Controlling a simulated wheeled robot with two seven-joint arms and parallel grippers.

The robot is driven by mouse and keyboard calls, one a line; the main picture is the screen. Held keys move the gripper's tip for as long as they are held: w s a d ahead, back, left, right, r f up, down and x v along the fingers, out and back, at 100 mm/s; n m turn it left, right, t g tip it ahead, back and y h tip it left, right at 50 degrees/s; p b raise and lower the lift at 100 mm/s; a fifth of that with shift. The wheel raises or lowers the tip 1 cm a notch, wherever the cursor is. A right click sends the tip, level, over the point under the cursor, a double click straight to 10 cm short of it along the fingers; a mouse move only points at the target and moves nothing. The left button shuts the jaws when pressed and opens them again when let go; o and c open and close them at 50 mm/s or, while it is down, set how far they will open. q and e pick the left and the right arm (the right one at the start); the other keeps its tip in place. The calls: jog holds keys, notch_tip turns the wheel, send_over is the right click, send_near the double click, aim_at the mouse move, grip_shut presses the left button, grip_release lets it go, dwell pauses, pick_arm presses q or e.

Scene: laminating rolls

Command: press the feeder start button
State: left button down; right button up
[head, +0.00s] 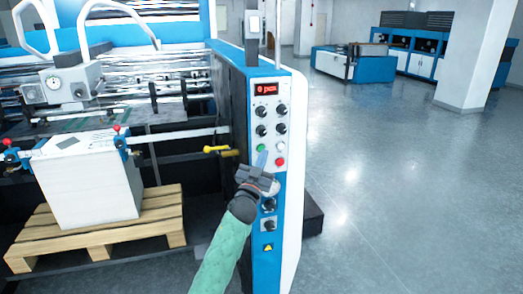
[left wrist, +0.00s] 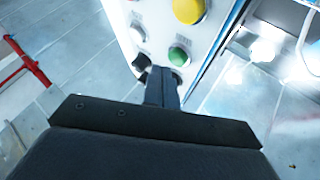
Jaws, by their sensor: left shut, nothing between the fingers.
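The control panel (head: 270,125) is a white face on the blue end of the machine, with a red "0 pcs" display (head: 266,89) above rows of black knobs. A green button (head: 261,148) sits on its left side. A red button (head: 280,161) sits on its right side. My left gripper (head: 262,158) is shut and empty, in front of the panel just below the green button. In the left wrist view, the shut fingertips (left wrist: 162,74) point at the panel, beside a green button (left wrist: 178,54). A large yellow button (left wrist: 188,10) shows above. Contact cannot be told. My right gripper is out of view.
A yellow handle (head: 217,149) sticks out left of the panel. A white stack (head: 85,190) stands on a wooden pallet (head: 160,230) at the left. Blue machines stand far back.

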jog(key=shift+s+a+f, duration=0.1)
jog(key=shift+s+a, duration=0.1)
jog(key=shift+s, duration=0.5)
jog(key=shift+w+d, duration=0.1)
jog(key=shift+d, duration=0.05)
pick_arm(q)
jog(key=shift+w+a, duration=0.15)
jog(key=shift+w, duration=0.35)
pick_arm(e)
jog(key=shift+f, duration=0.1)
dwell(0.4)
